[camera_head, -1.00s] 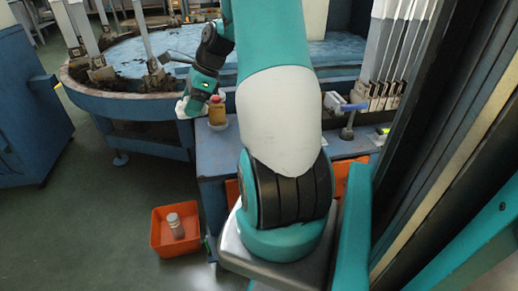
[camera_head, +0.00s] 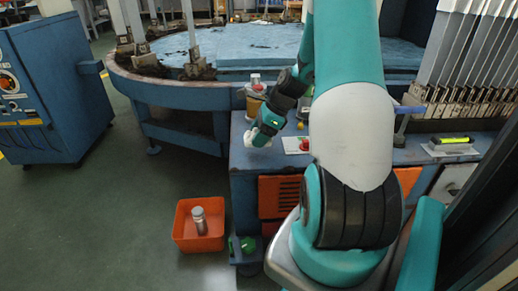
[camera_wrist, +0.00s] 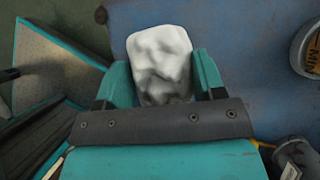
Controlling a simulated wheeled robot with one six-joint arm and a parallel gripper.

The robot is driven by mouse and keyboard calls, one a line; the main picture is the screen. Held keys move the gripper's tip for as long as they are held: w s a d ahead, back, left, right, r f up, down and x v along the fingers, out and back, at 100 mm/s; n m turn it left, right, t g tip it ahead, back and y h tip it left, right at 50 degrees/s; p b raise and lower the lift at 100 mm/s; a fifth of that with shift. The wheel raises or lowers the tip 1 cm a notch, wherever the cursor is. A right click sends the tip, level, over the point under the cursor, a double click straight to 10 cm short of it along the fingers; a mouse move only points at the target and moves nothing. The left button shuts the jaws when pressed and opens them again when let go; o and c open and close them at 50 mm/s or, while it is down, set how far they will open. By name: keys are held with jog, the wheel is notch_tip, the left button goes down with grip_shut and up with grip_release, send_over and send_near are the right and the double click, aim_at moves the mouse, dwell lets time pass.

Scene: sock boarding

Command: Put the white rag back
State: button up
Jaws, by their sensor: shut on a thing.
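The white rag (camera_wrist: 160,58) is a crumpled lump between the two teal fingers of my gripper (camera_wrist: 152,80) in the wrist view. The fingers press on it from both sides. In the head view my gripper (camera_head: 262,134) points down at the left end of the blue workbench (camera_head: 242,158). A little of the rag (camera_head: 252,142) shows white below its fingers. I cannot tell whether the rag touches the bench top.
A brown container (camera_head: 254,106) stands behind my gripper; a round tin (camera_wrist: 308,55) is right in the wrist view. A red button on a pale plate (camera_head: 296,146) lies right of the gripper. An orange bin (camera_head: 184,230) holding a bottle (camera_head: 199,220) is on the floor.

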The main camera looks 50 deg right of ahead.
notch_tip(320, 180, down, 4)
jog(key=shift+b, duration=0.85)
jog(key=shift+r, duration=0.1)
jog(key=o, duration=0.9)
